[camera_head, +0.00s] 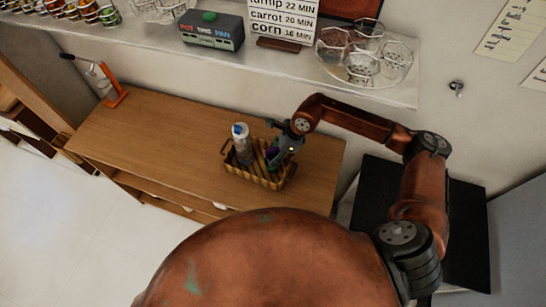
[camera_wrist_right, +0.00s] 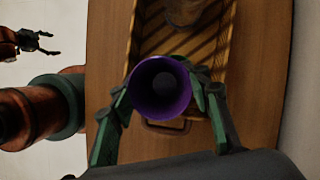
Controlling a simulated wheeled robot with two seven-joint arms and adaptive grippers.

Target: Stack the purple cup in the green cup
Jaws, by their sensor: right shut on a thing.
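The purple cup (camera_wrist_right: 160,88) is between the fingers of my right gripper (camera_wrist_right: 161,100), which is shut on it. Its open mouth faces the right wrist camera. In the head view, my right gripper (camera_head: 277,150) is over the right part of a wicker basket (camera_head: 262,183), and only a small purple patch of the cup shows. I cannot make out a green cup in either view; the green on the fingers belongs to my gripper. My left gripper (camera_wrist_right: 40,42) shows small at the upper left of the right wrist view, with its fingers apart and empty.
The basket stands on a wooden counter (camera_head: 140,135) and holds a pale bottle (camera_head: 240,146). An orange stand (camera_head: 115,97) is at the counter's left end. A shelf (camera_head: 290,67) with a green-grey box (camera_head: 211,32) runs above. The counter left of the basket is clear.

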